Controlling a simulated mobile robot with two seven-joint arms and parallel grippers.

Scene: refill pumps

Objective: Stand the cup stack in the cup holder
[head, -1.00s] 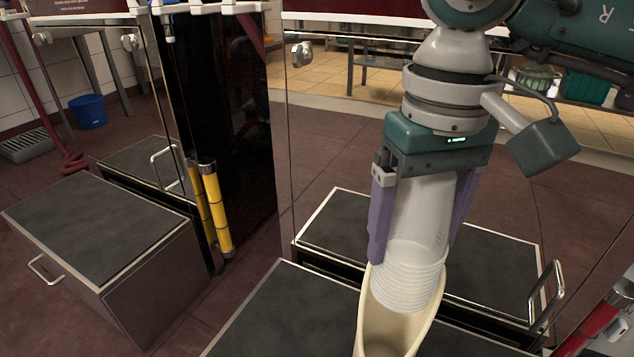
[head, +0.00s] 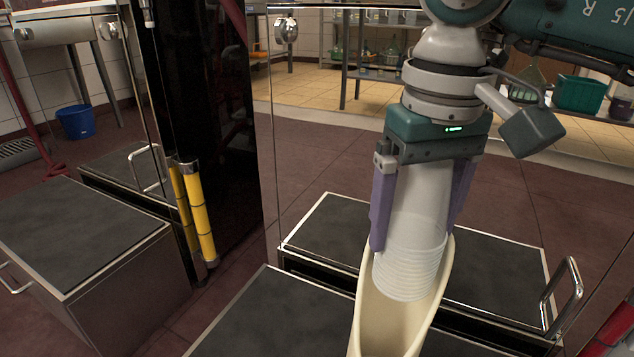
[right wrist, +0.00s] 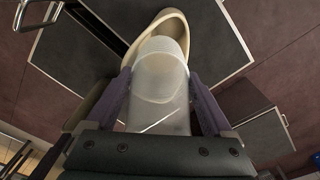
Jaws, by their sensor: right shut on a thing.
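The cup stack (head: 410,250) is a column of translucent white nested cups, slightly tilted in the head view. My right gripper (head: 422,215) is shut on it, with a purple finger on each side. The cup holder (head: 388,328) is a cream, scoop-shaped vessel with a slanted open mouth. The stack's rimmed lower end overlaps the holder's mouth in the head view; how deep it sits is hard to tell. In the right wrist view the cup stack (right wrist: 160,85) points toward the cup holder (right wrist: 172,18), whose rim shows behind its end. My left gripper is not in view.
Dark-topped metal boxes stand at the left (head: 75,235) and behind the holder (head: 350,230), the latter with a metal handle (head: 562,295). A blue bucket (head: 75,122) is far left.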

